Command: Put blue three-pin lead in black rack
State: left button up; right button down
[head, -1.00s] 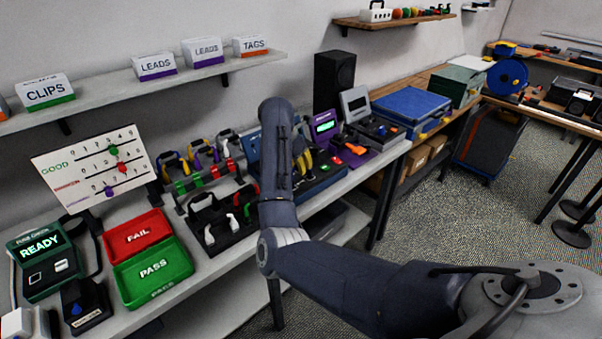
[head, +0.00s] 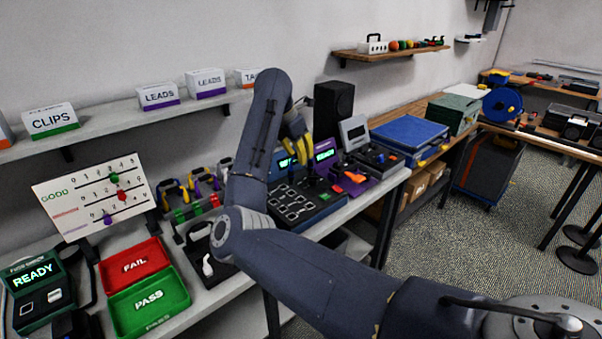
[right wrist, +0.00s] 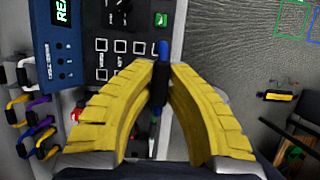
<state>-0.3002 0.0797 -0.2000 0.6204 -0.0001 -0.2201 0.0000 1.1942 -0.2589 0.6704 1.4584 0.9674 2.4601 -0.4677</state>
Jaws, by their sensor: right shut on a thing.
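My right gripper (head: 304,152) has yellow fingers and hangs above the dark test panel (head: 290,208). In the right wrist view its fingers (right wrist: 160,82) are shut on a slim lead with a blue end (right wrist: 163,48) and a black body. Its pins cannot be made out. The black rack (head: 222,263) stands on the bench left of the panel, partly hidden by my right arm. A white-ended lead (head: 207,265) shows in it. My left gripper is not in view.
Behind the black rack, another rack holds yellow, purple and white-handled leads (head: 172,190). A red FAIL tray (head: 135,264) and green PASS tray (head: 148,300) lie to the left. A purple device (head: 345,180) stands right of the panel. A shelf (head: 120,126) runs above.

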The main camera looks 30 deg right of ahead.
jog(key=shift+r, duration=4.15)
